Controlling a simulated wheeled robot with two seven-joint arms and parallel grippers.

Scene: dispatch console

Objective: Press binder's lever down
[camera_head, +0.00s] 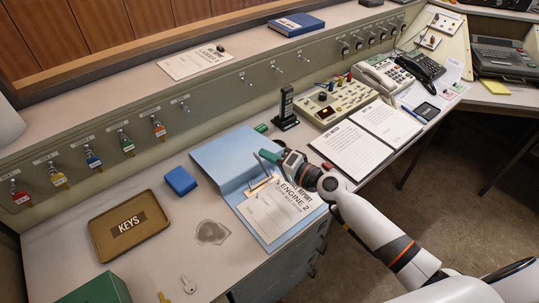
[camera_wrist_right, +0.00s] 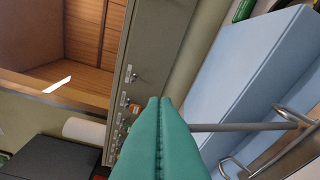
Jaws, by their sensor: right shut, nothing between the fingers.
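The light blue binder (camera_head: 222,157) lies open on the desk, with printed sheets (camera_head: 277,212) on its right half. Its blue cover also shows in the wrist view (camera_wrist_right: 245,75). My right gripper (camera_head: 268,156) is over the binder by its metal mechanism, its teal fingers shut and empty. In the wrist view the closed fingertips (camera_wrist_right: 160,100) are beside a grey metal rod (camera_wrist_right: 245,127), which looks like the lever. The rod passes behind or against the fingers; I cannot tell whether they touch. Curved metal rings (camera_wrist_right: 295,114) are at the right. My left gripper is not in view.
A blue box (camera_head: 180,181) and the brown KEYS tray (camera_head: 97,236) are left of the binder. A black radio (camera_head: 286,108) stands behind my gripper. An open log book (camera_head: 346,150) and a control panel (camera_head: 335,102) are at the right. Desk space left of the binder is partly clear.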

